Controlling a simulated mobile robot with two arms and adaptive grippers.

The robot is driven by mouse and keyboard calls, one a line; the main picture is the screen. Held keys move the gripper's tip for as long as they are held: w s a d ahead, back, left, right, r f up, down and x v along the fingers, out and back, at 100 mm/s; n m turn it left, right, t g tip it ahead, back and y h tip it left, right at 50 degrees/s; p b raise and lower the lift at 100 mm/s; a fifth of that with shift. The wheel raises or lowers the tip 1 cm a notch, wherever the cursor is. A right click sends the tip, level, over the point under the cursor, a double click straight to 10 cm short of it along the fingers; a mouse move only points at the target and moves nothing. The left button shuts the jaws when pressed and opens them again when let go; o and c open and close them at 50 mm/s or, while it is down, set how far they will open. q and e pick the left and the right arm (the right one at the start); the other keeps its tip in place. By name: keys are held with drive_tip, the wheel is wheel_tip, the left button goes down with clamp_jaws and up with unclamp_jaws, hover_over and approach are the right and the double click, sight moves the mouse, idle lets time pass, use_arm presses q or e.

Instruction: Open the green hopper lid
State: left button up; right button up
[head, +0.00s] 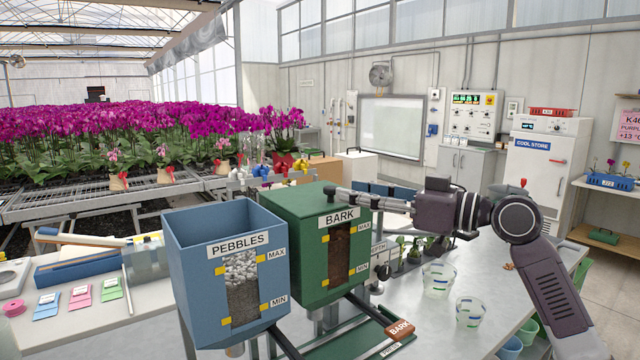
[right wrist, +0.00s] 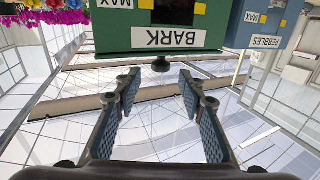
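The green hopper (head: 278,235) labelled BARK stands on the right side of the blue hopper. Its green lid (head: 300,191) lies flat and shut on top. A dark knob (right wrist: 161,64) at the lid's front edge shows in the right wrist view, where the hopper appears upside down. My right gripper (head: 338,194) reaches in from the right at lid height, in front of the label. In the right wrist view its fingers (right wrist: 160,92) are spread, with the knob in line with the gap, just past the tips. The knob is not gripped. My left gripper is out of view.
The blue PEBBLES hopper (head: 203,287) stands open-topped at the left. Clear cups (head: 439,279) and small potted plants stand on the bench right of the hoppers, below my right arm. A BARK handle (head: 399,329) sticks out in front, low down.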

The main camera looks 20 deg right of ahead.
sight(331, 187)
drive_tip(key=p+x, duration=0.1)
drive_tip(key=x, duration=0.1)
drive_tip(key=p+x, duration=0.1)
drive_tip(key=x, duration=0.2)
drive_tip(key=shift+a+r, duration=0.1)
drive_tip(key=shift+r, duration=0.1)
drive_tip(key=shift+w+a+f, duration=0.1)
drive_tip(key=shift+w+a, duration=0.25)
drive_tip(key=shift+c, duration=0.3)
clamp_jaws()
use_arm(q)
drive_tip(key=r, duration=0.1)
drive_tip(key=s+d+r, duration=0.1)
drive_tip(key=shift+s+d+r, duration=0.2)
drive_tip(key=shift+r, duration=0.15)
